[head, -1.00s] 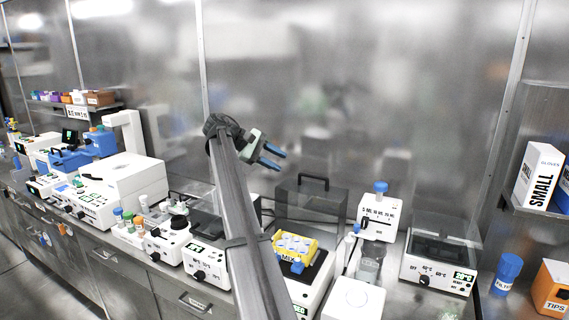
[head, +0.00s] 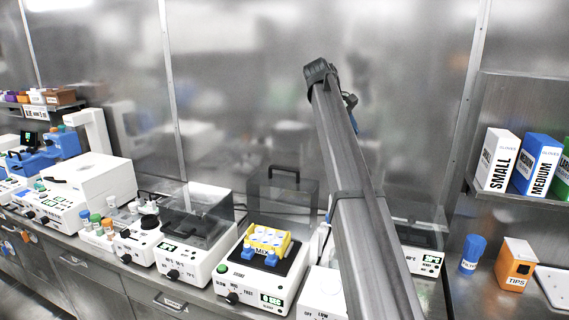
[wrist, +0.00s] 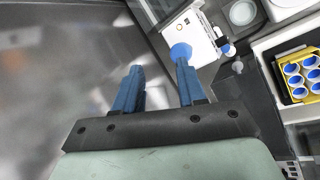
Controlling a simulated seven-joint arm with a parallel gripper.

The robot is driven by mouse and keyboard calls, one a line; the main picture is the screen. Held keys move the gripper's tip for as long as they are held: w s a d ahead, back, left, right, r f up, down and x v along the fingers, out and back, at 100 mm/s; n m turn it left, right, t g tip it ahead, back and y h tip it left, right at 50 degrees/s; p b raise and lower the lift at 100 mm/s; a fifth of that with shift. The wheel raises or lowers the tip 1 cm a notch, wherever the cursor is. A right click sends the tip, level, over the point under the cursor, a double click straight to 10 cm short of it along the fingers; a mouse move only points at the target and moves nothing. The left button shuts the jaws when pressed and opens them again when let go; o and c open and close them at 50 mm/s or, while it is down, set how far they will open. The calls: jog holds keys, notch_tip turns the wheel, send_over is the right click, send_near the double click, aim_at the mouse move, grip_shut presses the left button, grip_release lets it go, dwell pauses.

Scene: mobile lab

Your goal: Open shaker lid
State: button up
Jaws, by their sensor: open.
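The shaker (head: 226,286) is a white box with a front knob and display on the bench. A yellow rack (head: 279,250) with round wells and blue clamps sits on its dark plate. Its smoky clear lid (head: 283,208), with a black handle on top, appears to stand raised behind the plate. The rack also shows uncovered at the right of the wrist view (wrist: 286,84). My gripper (wrist: 160,70) is open and empty, its blue fingers apart and to the left of the shaker there. In the head view my gripper (head: 350,99) is mostly hidden behind my arm, high above the bench.
Left of the shaker is a white device with a clear cover (head: 196,215). My arm hides part of the bench right of the shaker. A blue filter cup (head: 473,253) and an orange tips box (head: 515,262) stand further right. A steel wall (head: 240,80) backs the bench.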

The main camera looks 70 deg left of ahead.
jog(key=s+a+n+g+y, duration=0.3)
jog(key=s+a+g+y, duration=0.15)
jog(key=s, duration=0.35)
jog(key=n+g+y, duration=0.1)
jog(key=n+g, duration=0.2)
jog(key=g, duration=0.1)
send_near(285, 168)
jog(key=shift+t, duration=0.25)
jog(key=x, duration=0.5)
jog(key=s+x, duration=0.1)
jog(key=x, duration=0.2)
jog(key=shift+a+r, duration=0.25)
jog(key=shift+a, duration=0.15)
grip_shut()
